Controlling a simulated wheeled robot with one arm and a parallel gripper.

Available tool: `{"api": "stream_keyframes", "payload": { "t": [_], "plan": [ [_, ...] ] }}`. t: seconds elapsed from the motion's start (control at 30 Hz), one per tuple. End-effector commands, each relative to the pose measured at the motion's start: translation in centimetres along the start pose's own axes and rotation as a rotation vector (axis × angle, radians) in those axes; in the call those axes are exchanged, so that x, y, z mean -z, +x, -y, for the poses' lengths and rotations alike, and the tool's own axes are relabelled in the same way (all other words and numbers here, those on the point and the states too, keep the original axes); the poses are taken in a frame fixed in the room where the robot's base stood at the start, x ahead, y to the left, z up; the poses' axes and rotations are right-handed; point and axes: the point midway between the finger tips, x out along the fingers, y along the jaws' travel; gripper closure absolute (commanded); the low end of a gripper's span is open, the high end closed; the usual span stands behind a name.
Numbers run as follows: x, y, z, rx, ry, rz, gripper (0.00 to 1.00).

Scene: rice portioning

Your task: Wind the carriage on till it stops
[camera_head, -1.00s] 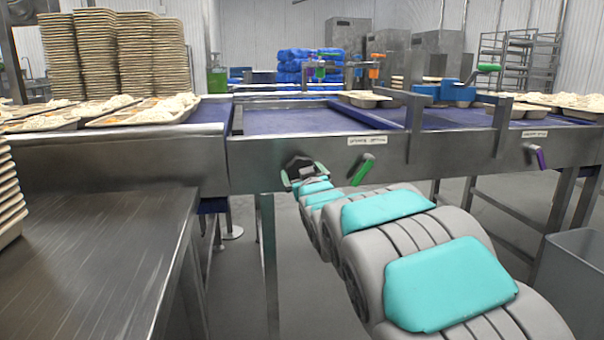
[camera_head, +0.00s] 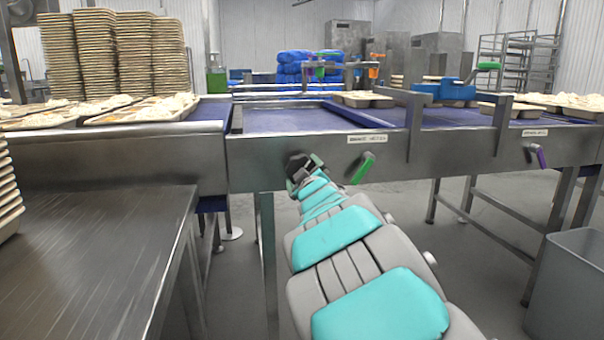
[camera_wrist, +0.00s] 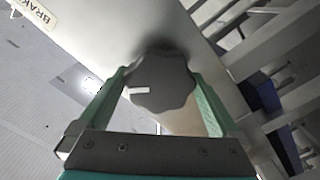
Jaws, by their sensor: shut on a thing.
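A dark lobed knob (camera_wrist: 160,82) with a white mark sits on the steel front panel of the conveyor. My gripper (camera_wrist: 165,92) is shut on it, with one green finger on each side, in the wrist view. In the head view my gripper (camera_head: 305,175) and the dark knob (camera_head: 298,163) are at the panel, left of a green lever. A blue unit (camera_head: 443,90) with a green handle (camera_head: 488,66) stands over the belt at the right. I cannot tell for sure which part is the carriage.
A green lever (camera_head: 362,167) and a purple lever (camera_head: 538,155) stick out of the panel. Trays of food (camera_head: 150,109) and stacked trays (camera_head: 90,58) are at the left. A steel table (camera_head: 90,250) is at the front left, a grey bin (camera_head: 575,285) at the right.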

Motion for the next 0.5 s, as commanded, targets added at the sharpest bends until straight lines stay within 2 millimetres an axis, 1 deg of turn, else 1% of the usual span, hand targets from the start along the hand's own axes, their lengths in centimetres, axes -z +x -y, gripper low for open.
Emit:
{"api": "stream_keyframes", "payload": {
  "t": [0.03,0.33,0.5],
  "plan": [
    [-0.25,0.03,0.24,0.003,-0.023,0.004,0.5],
    [0.02,0.02,0.18,0.003,-0.045,0.0,0.5],
    [0.07,-0.01,0.01,-0.001,-0.194,-0.002,0.5]
  ]
}}
